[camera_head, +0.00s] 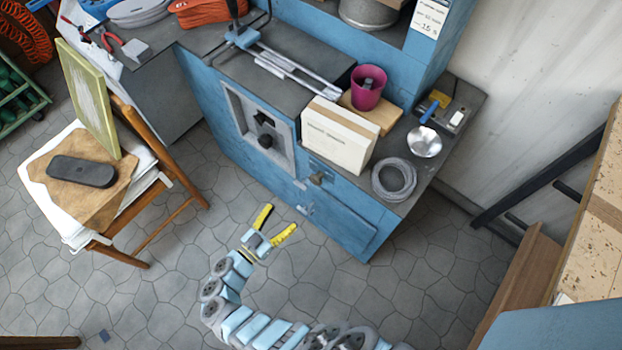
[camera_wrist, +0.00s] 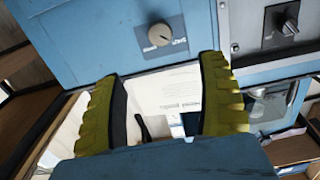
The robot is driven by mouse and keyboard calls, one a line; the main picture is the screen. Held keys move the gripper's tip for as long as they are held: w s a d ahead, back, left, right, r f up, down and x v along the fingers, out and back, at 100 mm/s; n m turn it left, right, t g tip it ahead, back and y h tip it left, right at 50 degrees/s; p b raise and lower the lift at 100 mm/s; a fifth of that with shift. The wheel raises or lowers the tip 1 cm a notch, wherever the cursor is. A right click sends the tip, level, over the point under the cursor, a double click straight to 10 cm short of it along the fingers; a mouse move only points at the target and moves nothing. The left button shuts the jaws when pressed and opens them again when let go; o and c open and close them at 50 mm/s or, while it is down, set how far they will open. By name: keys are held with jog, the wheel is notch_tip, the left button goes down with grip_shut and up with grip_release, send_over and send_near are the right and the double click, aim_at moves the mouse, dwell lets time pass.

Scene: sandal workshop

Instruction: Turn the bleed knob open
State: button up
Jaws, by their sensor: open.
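The likely bleed knob, a small round grey knob (camera_wrist: 160,31), is on a blue panel at the top of the wrist view. Small labels lie on either side below it, too blurred to read surely. In the head view a small knob (camera_head: 318,178) shows on the blue cabinet front below the white box. My gripper (camera_head: 278,219) has its yellow fingers spread, empty, over the floor in front of the cabinet. In the wrist view my gripper (camera_wrist: 160,72) frames a gap below the knob; no finger overlaps the knob.
A grey plate with a dark knob (camera_wrist: 289,27) is right of the blue panel. A white box (camera_head: 340,135), magenta cup (camera_head: 368,87) and wire coil (camera_head: 394,179) sit on the cabinet. A wooden chair (camera_head: 165,170) stands left. Floor around my gripper is clear.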

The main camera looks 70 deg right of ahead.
aim_at(314, 182)
jog(key=b+x, duration=0.2)
jog(key=x, duration=1.4)
jog(key=shift+b, duration=0.35)
jog(key=c, duration=1.2)
